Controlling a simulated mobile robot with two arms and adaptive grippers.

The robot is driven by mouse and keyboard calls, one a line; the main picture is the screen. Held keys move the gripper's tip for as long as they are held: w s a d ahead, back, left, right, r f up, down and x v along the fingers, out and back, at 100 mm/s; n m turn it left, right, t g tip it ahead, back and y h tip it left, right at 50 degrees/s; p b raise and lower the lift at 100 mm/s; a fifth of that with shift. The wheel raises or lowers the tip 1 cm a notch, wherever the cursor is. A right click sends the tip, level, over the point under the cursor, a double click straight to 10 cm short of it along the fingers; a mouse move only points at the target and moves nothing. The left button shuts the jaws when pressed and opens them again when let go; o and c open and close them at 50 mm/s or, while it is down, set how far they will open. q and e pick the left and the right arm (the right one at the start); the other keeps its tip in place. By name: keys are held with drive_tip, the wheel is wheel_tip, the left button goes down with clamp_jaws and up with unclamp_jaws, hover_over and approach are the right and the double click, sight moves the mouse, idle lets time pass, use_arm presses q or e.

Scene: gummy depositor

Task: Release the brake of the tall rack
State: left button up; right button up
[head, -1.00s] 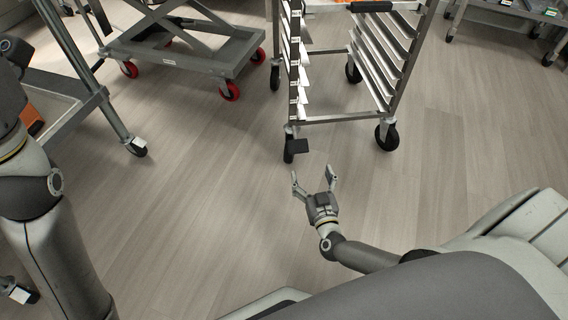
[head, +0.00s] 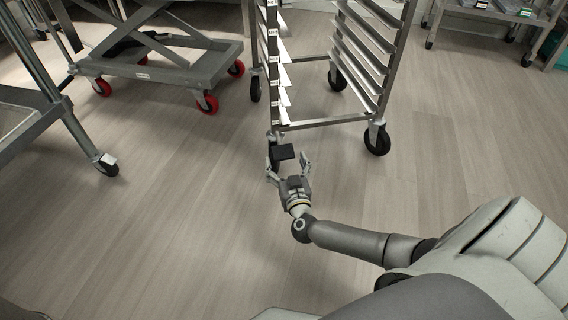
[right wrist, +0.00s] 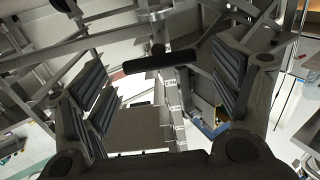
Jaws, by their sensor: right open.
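The tall rack (head: 325,123) is a metal frame with slanted shelf rails, standing on black casters at the top middle of the head view. Its brake pedal (head: 284,152), a flat black pad, sticks out at the front left caster, which is partly hidden behind it. My right gripper (head: 288,166) is open and empty, with its fingers on either side of the pedal; I cannot tell if they touch it. In the right wrist view the pedal (right wrist: 160,62) is a dark bar across the space between the open fingers (right wrist: 165,95). My left gripper is out of view.
A grey lift cart (head: 165,72) with red wheels stands left of the rack. A metal table (head: 30,125) with a caster is at the left edge. Another shelf unit (head: 495,12) is at the top right. The wooden floor (head: 180,220) in front is clear.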

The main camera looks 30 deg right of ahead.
sight(283, 148)
drive_tip(key=shift+b+x, duration=0.45)
drive_tip(key=shift+x, duration=0.8)
drive_tip(key=shift+c, duration=0.3)
